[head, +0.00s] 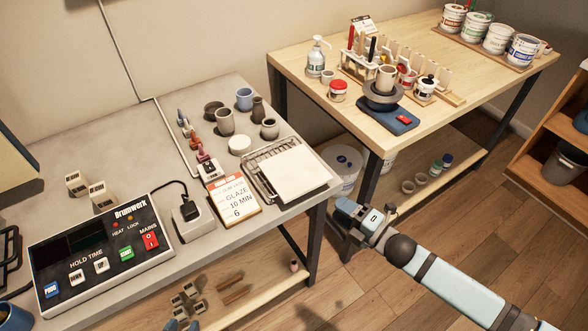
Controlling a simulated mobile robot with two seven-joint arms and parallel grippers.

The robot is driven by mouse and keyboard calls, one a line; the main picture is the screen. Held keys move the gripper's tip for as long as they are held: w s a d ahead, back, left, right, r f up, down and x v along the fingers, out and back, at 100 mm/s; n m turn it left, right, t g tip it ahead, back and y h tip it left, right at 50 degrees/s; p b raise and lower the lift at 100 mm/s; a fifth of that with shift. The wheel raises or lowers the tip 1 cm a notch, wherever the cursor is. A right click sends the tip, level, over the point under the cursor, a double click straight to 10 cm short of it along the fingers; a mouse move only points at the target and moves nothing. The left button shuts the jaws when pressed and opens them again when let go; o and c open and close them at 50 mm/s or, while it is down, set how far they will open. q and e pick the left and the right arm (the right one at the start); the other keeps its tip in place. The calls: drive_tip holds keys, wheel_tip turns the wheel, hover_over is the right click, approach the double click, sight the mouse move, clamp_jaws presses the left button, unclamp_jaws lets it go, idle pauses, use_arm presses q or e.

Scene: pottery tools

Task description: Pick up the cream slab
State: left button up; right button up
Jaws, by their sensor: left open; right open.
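The cream slab (294,174) lies flat on a wire rack (257,183) at the right end of the grey table. It overhangs the rack's right side a little. My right gripper (349,213) is open and empty, past the table's right edge, to the right of the slab and apart from it. My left gripper (182,325) barely shows at the bottom edge, in front of the grey table. Its fingers are mostly cut off, and nothing shows held in it.
A glaze card (234,198) and a black plug in a grey box (187,217) lie left of the rack. Cups and a white disc (239,145) stand behind it. The control box (101,257) fills the front left. A wooden table (420,113) with pots stands behind right.

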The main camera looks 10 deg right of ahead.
sight(313, 188)
drive_tip(key=p+x, duration=0.1)
drive_tip(key=x, duration=0.9)
drive_tip(key=shift+w+d+r, duration=0.1)
drive_tip(key=shift+w+r, duration=0.05)
drive_tip(key=shift+w, duration=0.1)
clamp_jaws()
